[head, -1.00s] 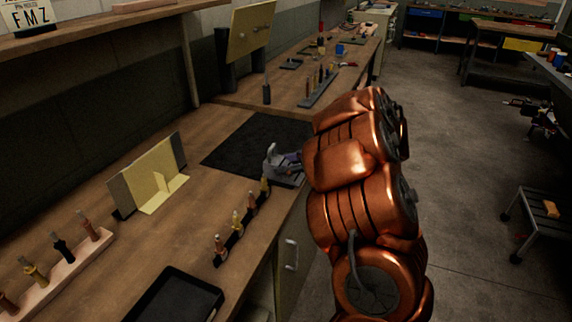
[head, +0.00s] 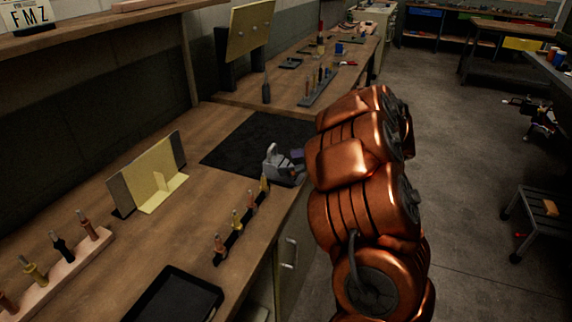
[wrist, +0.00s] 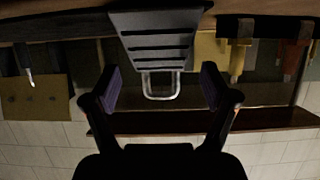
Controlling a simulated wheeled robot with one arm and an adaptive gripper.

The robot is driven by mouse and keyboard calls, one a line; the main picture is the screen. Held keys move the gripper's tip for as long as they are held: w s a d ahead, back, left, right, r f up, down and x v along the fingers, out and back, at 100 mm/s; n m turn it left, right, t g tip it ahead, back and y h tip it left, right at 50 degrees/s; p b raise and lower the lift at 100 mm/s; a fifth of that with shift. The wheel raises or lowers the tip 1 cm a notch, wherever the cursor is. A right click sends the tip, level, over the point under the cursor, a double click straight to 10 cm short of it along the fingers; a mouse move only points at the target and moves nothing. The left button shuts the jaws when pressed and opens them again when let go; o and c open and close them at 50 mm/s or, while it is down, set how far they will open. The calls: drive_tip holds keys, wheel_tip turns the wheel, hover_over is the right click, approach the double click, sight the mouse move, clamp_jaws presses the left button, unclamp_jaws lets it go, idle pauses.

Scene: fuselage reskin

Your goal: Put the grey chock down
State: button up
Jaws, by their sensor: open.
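The grey chock (head: 275,165) sits at the bench's front edge, by the near right corner of the black mat (head: 245,146). In the wrist view the slotted chock (wrist: 155,45) is at the top centre, its pale loop handle (wrist: 161,94) pointing towards me. My gripper (wrist: 161,88) is open, its purple pads wide apart on either side of the handle, with clear gaps to both. In the head view a purple pad of my gripper (head: 297,154) shows just right of the chock; my copper arm hides the rest.
A rack of small-handled tools (head: 240,225) stands along the front edge, near the chock. A yellow panel on a stand (head: 155,172), a black tray (head: 175,298) and a pink tool rack (head: 60,272) are further left. Most of the mat is bare.

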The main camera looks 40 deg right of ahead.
drive_tip(key=v, duration=1)
drive_tip(key=shift+s+r, duration=0.15)
drive_tip(key=shift+s, duration=0.15)
